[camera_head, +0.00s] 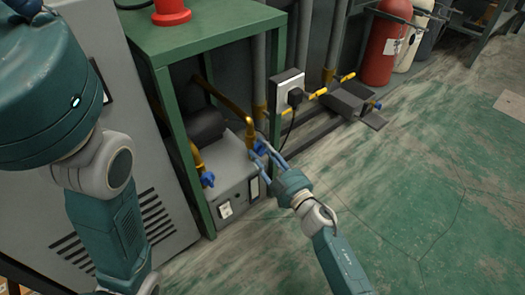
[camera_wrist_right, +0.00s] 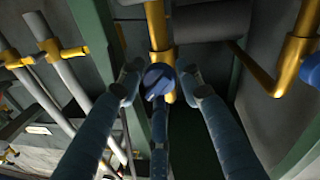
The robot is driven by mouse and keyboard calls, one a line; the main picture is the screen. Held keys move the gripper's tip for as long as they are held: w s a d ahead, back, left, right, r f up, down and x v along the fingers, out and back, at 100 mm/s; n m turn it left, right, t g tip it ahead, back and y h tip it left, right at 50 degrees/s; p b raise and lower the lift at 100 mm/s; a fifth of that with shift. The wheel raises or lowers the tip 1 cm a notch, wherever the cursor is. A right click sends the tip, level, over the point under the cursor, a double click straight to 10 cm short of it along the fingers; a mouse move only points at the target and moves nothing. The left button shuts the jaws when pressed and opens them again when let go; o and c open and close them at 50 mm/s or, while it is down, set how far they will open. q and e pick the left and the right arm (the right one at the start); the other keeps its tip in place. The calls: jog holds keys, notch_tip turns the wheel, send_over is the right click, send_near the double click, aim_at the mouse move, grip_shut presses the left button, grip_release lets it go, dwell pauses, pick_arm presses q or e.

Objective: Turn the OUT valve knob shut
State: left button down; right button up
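Two blue valve knobs show on yellow pipes at the grey machine (camera_head: 235,180) under the green table; I cannot read which is marked OUT. One blue knob (camera_head: 259,148) is at the right side, by my right gripper (camera_head: 256,146). In the right wrist view this knob (camera_wrist_right: 157,78) sits between the spread fingers of the right gripper (camera_wrist_right: 162,80), with visible gaps on both sides. The other blue knob (camera_head: 208,179) is lower left on the machine's front, and a blue knob also shows at the wrist view's right edge (camera_wrist_right: 311,70). My left gripper is out of frame.
The green table (camera_head: 205,36) has a leg close to the right gripper. A black plug (camera_head: 295,97) with a hanging cable is in a wall socket just behind. A red cylinder (camera_head: 383,50) stands at the back right. The green floor (camera_head: 420,180) at right is clear.

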jog(key=shift+o, duration=0.9)
jog(key=v, duration=0.8)
